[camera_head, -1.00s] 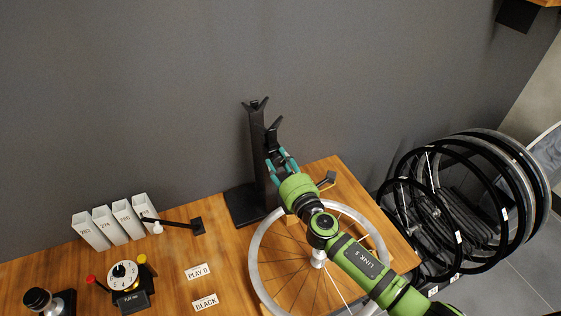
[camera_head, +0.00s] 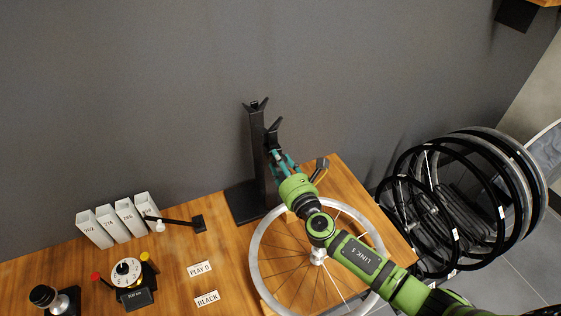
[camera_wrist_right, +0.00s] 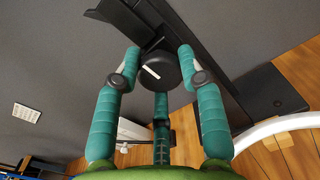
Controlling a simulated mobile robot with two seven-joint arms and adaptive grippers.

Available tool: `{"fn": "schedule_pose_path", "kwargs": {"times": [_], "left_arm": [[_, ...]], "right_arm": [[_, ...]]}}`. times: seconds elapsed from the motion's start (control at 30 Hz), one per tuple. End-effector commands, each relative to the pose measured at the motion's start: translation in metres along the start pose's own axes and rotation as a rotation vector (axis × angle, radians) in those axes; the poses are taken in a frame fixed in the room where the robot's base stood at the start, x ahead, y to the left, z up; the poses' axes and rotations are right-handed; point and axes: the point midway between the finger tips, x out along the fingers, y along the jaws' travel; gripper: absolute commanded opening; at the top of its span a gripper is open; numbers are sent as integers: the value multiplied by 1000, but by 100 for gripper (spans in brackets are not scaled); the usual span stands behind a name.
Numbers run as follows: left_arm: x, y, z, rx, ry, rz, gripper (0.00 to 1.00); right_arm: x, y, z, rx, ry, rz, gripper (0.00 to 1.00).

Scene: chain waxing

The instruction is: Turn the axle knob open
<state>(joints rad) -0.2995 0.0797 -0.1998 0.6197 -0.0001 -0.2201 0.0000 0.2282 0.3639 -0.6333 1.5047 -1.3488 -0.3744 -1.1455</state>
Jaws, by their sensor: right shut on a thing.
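The axle knob (camera_wrist_right: 160,70) is a round black knob with a white mark on its face. It shows in the right wrist view at the upper middle, on the arm of a black stand (camera_head: 257,150) at the back of the bench. My right gripper (camera_head: 281,162) reaches up to the stand from the lower right. In the wrist view its teal fingers (camera_wrist_right: 160,78) are shut around the knob, one on the left, one on the right and one below. In the head view the fingers largely hide the knob. My left gripper is not in view.
A silver-rimmed wheel (camera_head: 256,262) lies on the wooden bench under my right arm. White boxes (camera_head: 119,219), a dial timer (camera_head: 126,271) and labels (camera_head: 201,269) sit to the left. Several black wheels (camera_head: 470,200) stand off the bench's right side.

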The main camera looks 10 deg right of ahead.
Motion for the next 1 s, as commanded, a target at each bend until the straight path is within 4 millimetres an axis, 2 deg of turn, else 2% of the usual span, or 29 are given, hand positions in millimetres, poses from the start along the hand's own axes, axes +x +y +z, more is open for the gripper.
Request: {"fn": "schedule_pose_path", "kwargs": {"times": [0.6, 0.63, 0.67, 0.7, 1.0], "left_arm": [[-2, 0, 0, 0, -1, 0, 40], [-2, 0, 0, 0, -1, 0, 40], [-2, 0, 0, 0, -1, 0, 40], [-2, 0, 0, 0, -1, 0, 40], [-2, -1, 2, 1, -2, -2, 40]], "right_arm": [[2, -2, 5, -46, -10, -4, 7], [2, -2, 5, -46, -10, -4, 48], [2, -2, 5, -45, -10, -4, 60], [2, -2, 5, -45, -10, -4, 63], [0, 0, 2, -42, -4, -1, 63]]}}
